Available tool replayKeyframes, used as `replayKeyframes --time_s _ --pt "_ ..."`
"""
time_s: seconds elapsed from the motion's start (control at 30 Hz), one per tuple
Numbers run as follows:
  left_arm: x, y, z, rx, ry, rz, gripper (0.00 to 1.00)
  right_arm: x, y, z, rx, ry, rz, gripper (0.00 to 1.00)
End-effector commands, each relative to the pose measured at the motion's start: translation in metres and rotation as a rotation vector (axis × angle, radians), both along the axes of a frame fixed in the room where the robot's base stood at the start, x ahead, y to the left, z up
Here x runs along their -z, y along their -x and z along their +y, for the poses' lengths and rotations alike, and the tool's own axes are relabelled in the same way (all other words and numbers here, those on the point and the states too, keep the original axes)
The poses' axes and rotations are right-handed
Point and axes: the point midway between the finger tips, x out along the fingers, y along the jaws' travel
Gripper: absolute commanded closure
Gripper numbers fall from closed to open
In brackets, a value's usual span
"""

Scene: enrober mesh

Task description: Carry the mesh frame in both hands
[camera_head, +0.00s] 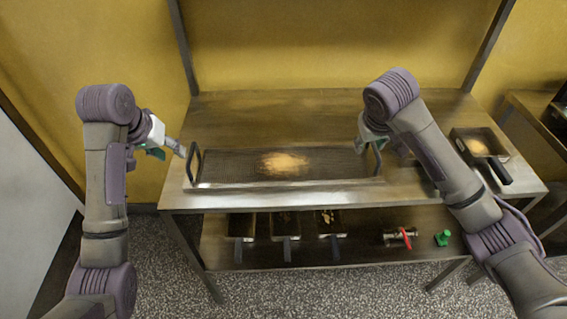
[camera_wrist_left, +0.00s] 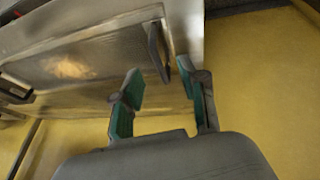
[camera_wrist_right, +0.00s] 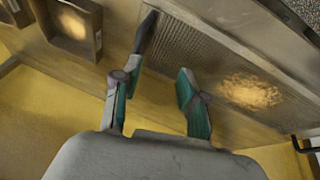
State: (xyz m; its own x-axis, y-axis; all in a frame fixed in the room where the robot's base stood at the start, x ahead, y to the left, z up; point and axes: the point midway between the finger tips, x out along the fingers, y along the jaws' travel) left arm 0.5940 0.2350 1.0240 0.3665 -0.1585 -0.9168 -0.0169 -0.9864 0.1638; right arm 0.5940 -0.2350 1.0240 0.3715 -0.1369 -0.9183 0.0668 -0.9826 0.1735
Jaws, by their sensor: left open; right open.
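The mesh frame (camera_head: 225,168) lies flat on the steel table, with a heap of orange-brown crumbs (camera_head: 284,163) at its middle. A dark upright handle stands at each end. My left gripper (camera_head: 182,152) is open, just left of the left handle (camera_head: 192,164). In the left wrist view the handle (camera_wrist_left: 158,52) is just beyond the open fingertips (camera_wrist_left: 160,80). My right gripper (camera_head: 362,150) is open by the right handle (camera_head: 377,158). In the right wrist view that handle (camera_wrist_right: 147,32) is ahead of the open fingers (camera_wrist_right: 155,75). Neither gripper visibly holds anything.
A small pan (camera_head: 502,140) with orange content stands on the table's right. The lower shelf (camera_head: 365,247) holds several pans (camera_head: 285,226), a red-handled metal item (camera_head: 399,236) and a green object (camera_head: 443,238). The tabletop behind the mesh (camera_head: 270,115) is clear.

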Motion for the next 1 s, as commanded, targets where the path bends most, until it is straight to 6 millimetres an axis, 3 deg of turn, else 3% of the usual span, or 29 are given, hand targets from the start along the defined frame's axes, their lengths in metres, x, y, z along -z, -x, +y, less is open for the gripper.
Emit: replayKeyframes --time_s 0.03,0.17,0.53,0.77,1.0 --pt "-0.016 -0.009 0.002 -0.004 0.01 -0.005 0.58 -0.017 -0.01 -0.01 0.028 0.013 -0.011 0.58" --pt "-0.036 -0.019 0.003 -0.008 0.029 -0.008 0.58 -0.037 -0.019 -0.021 0.069 0.022 -0.016 0.58" --pt "-0.039 -0.021 0.003 -0.009 0.032 -0.007 0.58 -0.041 -0.021 -0.023 0.077 0.022 -0.017 0.58" --pt "-0.019 -0.028 -0.001 -0.007 0.034 -0.005 0.58 -0.021 -0.028 -0.027 0.077 0.022 -0.015 0.58" --pt "0.023 -0.046 -0.01 -0.007 0.033 -0.003 0.58 0.022 -0.046 -0.036 0.078 0.022 -0.014 0.58"
